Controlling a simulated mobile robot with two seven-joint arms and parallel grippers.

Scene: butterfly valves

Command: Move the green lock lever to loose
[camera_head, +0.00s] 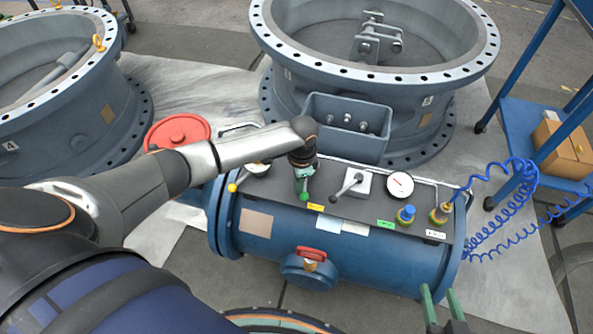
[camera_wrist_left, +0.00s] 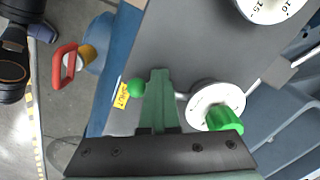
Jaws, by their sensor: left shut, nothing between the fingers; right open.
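The green lock lever has a round green knob (camera_head: 304,197) at the front edge of the dark panel on the blue tank. In the left wrist view the knob (camera_wrist_left: 136,88) sits just left of my left gripper's fingers, and a short rod shows on their other side, joining a white round hub with a green cylinder (camera_wrist_left: 226,119). My left gripper (camera_head: 302,178) is shut and empty, its green fingers (camera_wrist_left: 159,74) over the lever's rod; I cannot tell whether they touch it. A yellow label (camera_wrist_left: 121,96) lies beside the knob, its text unreadable. My right gripper (camera_head: 440,300) is open at the bottom, away from the panel.
A yellow-knobbed lever (camera_head: 232,187), a black lever (camera_head: 347,185) and a white gauge (camera_head: 400,185) share the panel (camera_head: 375,205). A red handle (camera_head: 311,253) sits on the tank's front. Large flanged valves stand behind and left. Blue coiled hose (camera_head: 510,195) hangs at right.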

